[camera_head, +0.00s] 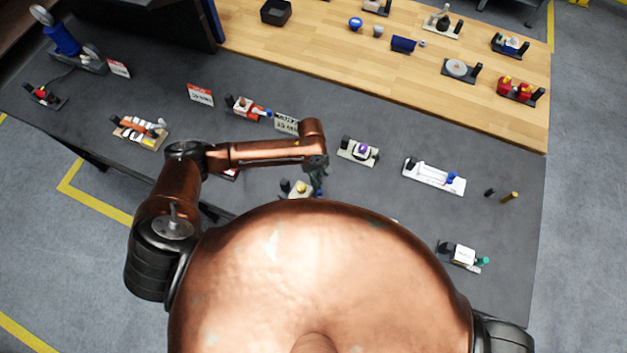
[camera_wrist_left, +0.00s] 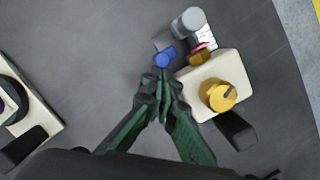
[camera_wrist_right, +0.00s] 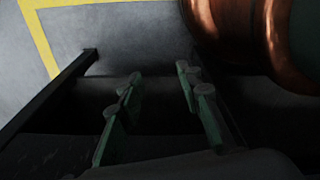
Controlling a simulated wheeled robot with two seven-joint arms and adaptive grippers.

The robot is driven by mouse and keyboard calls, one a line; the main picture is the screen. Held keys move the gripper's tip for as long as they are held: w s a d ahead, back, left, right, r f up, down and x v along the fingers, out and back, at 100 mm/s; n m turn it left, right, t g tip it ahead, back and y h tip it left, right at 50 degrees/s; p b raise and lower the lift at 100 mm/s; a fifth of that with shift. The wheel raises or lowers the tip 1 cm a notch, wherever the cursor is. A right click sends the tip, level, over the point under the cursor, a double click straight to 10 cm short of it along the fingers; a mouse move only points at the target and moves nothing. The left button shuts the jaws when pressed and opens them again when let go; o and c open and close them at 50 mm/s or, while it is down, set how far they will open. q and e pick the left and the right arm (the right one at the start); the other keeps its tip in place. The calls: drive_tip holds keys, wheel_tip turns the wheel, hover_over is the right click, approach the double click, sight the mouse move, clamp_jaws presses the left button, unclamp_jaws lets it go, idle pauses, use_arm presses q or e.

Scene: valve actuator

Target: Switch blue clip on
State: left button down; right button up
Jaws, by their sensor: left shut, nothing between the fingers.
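The blue clip (camera_wrist_left: 164,57) shows in the left wrist view as a small blue part beside a cream valve block with a yellow knob (camera_wrist_left: 219,95). A grey cylinder end (camera_wrist_left: 188,22) and a small red and brass part lie near it. My left gripper (camera_wrist_left: 160,75) is shut and empty, its green fingertips right at the near side of the blue clip; I cannot tell if they touch it. In the head view the left gripper (camera_head: 318,182) hangs beside the yellow-knobbed device (camera_head: 300,188), partly hidden by my body. My right gripper (camera_wrist_right: 160,74) is open and empty, away from the table.
The dark table (camera_head: 390,220) carries several devices: a purple-knobbed one (camera_head: 362,149), a white slider with a blue knob (camera_head: 433,175), an orange-handled valve (camera_head: 247,107) and a white block with a green part (camera_head: 462,255). A wooden table section (camera_head: 440,100) lies behind.

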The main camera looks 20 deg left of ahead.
use_arm(q)
drive_tip(key=shift+w+r, duration=0.1)
drive_tip(key=shift+r, duration=0.05)
drive_tip(key=v, duration=1.1)
drive_tip(key=shift+r, duration=0.35)
use_arm(e)
drive_tip(key=shift+s+d, duration=0.1)
drive_tip(key=shift+s, duration=0.4)
